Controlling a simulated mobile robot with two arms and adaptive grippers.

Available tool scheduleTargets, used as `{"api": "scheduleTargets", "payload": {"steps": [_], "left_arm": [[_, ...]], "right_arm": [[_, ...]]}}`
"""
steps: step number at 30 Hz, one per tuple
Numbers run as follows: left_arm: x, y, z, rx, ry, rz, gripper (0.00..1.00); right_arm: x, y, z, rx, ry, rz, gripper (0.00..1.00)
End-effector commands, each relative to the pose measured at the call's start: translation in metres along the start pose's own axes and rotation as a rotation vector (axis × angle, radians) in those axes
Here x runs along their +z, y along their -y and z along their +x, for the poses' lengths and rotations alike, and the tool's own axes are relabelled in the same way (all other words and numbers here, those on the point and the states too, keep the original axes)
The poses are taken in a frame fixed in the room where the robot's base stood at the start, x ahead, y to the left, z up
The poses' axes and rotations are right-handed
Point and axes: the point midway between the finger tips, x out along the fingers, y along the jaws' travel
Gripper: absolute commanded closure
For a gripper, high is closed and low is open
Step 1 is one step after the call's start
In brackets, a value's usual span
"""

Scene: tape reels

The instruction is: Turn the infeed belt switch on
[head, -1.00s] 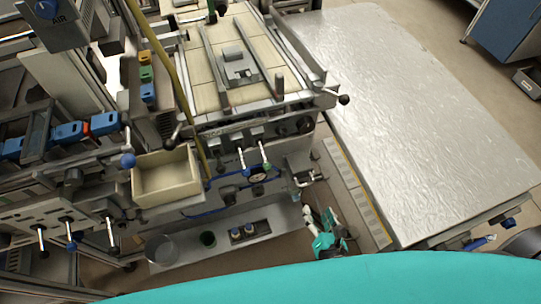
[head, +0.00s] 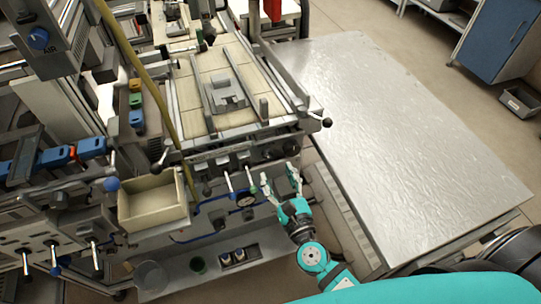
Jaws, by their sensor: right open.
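Two lever switches stick out from the front of the belt machine (head: 222,95), in the middle of the head view. One has a blue tip (head: 230,184) and the one to its right has a green tip (head: 249,180). I cannot read any label that tells which is the infeed belt switch. My right gripper (head: 279,180) is open and empty, fingers pointing up in the picture. It is just right of the green-tipped lever, and I see no clear contact. My left gripper is not in view.
A cream bin (head: 152,203) stands left of the levers. A panel with several more levers (head: 55,258) is at the lower left. A wide grey table (head: 410,150) fills the right side.

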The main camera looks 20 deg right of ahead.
Motion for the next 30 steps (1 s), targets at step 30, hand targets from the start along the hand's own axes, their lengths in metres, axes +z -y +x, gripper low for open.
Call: {"api": "scheduleTargets", "payload": {"steps": [30], "left_arm": [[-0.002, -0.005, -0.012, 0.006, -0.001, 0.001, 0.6]], "right_arm": [[-0.001, 0.0, 0.057, 0.0, -0.001, 0.001, 0.86]]}}
